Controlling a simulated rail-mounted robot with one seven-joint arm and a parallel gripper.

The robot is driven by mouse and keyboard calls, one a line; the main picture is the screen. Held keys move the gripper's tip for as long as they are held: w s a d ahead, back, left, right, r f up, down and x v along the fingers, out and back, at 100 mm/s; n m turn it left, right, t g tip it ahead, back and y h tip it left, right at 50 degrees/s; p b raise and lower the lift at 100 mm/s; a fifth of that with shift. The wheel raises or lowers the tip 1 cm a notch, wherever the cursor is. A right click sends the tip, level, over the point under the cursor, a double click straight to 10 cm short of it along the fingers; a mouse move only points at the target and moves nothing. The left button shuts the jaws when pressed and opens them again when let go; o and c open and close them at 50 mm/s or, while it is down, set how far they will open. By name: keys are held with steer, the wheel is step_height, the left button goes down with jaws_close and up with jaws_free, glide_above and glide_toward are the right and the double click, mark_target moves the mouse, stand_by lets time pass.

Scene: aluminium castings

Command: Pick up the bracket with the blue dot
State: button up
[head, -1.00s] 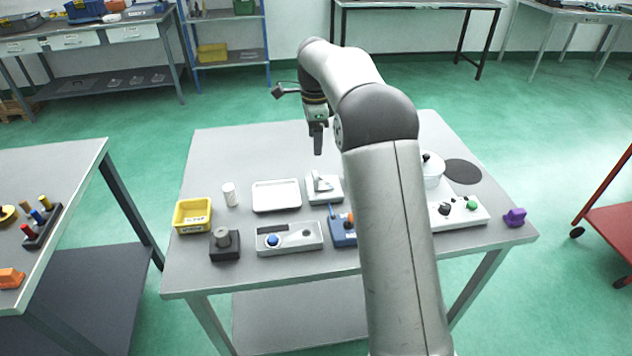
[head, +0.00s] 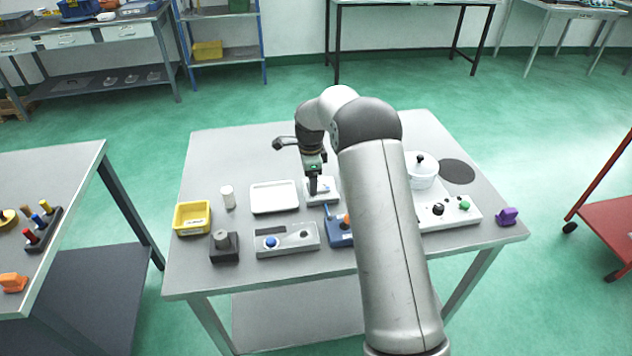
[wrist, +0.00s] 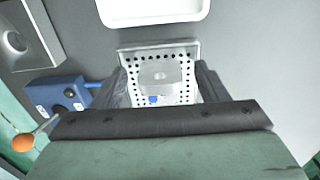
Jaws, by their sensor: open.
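The bracket with the blue dot (wrist: 160,75) is a pale grey casting, with a small blue mark showing near its close edge in the wrist view. It sits on a light holder with rows of dark holes (wrist: 187,48). My gripper (wrist: 162,88) is open, its dark fingers on either side of the bracket; whether they touch it I cannot tell. In the head view my gripper (head: 314,188) points down at the pale holder (head: 334,198) and hides most of the bracket.
A white tray (head: 274,210) lies left of the holder. A blue block with an orange knob (head: 338,238) stands just in front. A grey fixture with a blue button (head: 302,244), a yellow bin (head: 180,230) and a white pot (head: 424,183) are also on the table. The back of the table is clear.

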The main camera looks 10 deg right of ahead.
steer(key=shift+f, duration=0.1)
steer(key=c, duration=1.1)
steer(key=shift+c, duration=0.4)
